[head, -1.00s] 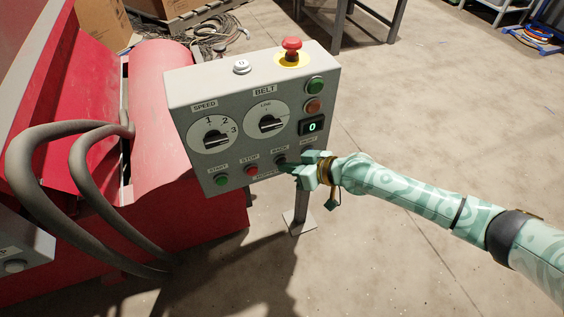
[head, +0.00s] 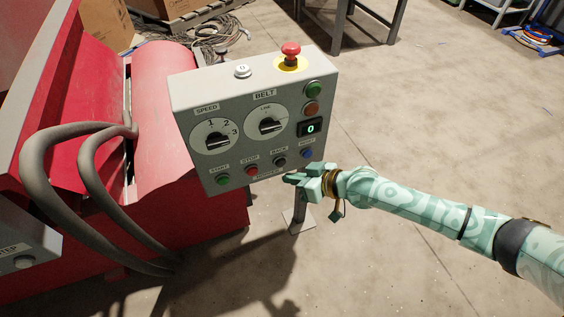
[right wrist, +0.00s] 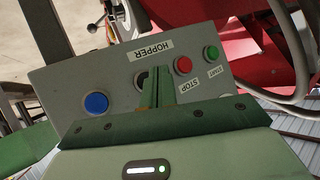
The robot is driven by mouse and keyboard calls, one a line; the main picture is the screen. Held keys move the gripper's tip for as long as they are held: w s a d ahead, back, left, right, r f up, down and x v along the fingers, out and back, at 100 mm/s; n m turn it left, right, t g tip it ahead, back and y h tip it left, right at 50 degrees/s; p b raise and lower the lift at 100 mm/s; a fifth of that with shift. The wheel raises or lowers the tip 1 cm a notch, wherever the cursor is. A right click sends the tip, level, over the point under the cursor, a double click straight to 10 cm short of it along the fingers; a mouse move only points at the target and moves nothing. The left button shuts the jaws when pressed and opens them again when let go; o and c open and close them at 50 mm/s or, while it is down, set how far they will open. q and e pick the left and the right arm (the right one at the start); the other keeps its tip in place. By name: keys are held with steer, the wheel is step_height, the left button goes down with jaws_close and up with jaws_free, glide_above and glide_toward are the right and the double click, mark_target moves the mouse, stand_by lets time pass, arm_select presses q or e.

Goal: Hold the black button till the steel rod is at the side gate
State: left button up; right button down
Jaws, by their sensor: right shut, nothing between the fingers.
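The black button (head: 279,163) is in the bottom row of the grey control box (head: 188,92), between the red stop button and a blue button. In the head view it shows clear. In the right wrist view the black button (right wrist: 139,80) is partly hidden behind my fingers. My right gripper (head: 289,178) is shut and empty, just below and in front of the button, apart from it in the head view. Its closed fingers (right wrist: 158,74) point at the panel in the right wrist view. I cannot make out the steel rod or the side gate. My left gripper is out of view.
Close to the black button are the red stop button (head: 251,170), green start button (head: 223,180) and blue button (head: 307,153). A red emergency knob (head: 291,49) tops the box. The display (head: 310,127) reads 0. A red machine (head: 165,90) with grey hoses stands left.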

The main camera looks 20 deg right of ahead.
steer(key=s+p, duration=0.1)
steer(key=s, duration=0.2)
steer(key=shift+s, duration=0.1)
stand_by(0.5)
